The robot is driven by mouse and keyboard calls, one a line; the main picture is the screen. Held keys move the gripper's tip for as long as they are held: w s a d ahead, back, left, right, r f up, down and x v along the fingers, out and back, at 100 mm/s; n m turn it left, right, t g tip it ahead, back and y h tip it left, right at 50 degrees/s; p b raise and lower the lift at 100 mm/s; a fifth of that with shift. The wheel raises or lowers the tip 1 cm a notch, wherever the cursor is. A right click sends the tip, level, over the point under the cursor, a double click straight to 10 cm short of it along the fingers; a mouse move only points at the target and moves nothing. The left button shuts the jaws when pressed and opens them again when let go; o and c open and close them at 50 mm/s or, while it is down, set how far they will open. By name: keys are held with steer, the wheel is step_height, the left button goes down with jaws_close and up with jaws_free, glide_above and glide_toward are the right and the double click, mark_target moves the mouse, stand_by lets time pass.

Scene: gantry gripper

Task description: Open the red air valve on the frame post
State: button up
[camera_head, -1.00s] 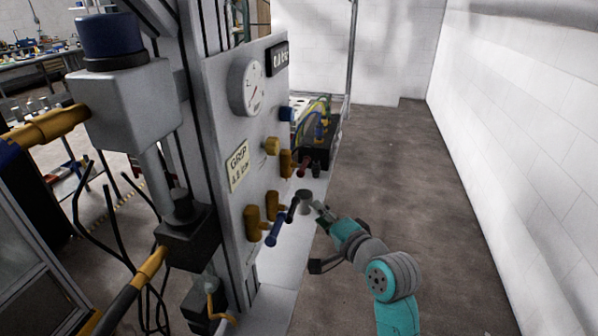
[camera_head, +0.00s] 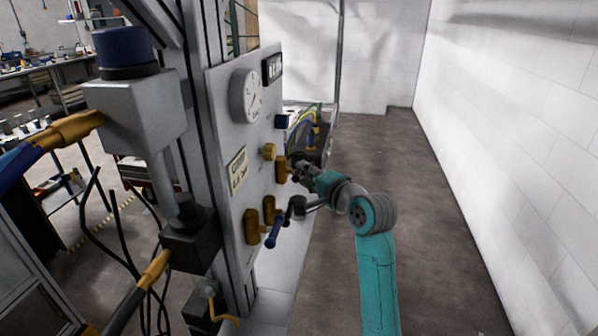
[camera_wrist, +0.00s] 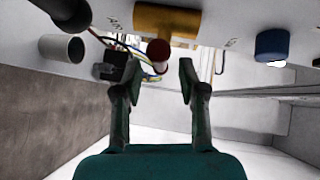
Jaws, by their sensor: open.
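The red air valve shows in the wrist view as a red handle end (camera_wrist: 158,50) below a brass valve body (camera_wrist: 178,20). In the head view its brass body (camera_head: 281,169) is on the grey panel of the frame post, and my gripper largely hides the red handle. My gripper (camera_wrist: 158,76) is open, with one finger on each side of the red handle's line. The handle's rounded end is at about fingertip level; I cannot tell whether either finger touches it. In the head view my gripper (camera_head: 299,170) is right beside this valve.
Below are two more brass valves, one with a blue handle (camera_head: 274,232) and one with a black handle. A blue knob (camera_wrist: 272,44) and a grey cup-like part (camera_wrist: 62,48) flank my gripper. A gauge (camera_head: 245,95) sits higher up. The floor to the right is clear.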

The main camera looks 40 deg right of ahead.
mark_target(299, 171)
steer(key=shift+w+d+f, duration=0.1)
steer(key=shift+w+f, duration=0.05)
steer(key=shift+w, duration=0.75)
steer(key=shift+w+d+f, duration=0.1)
steer(key=shift+w, duration=0.75)
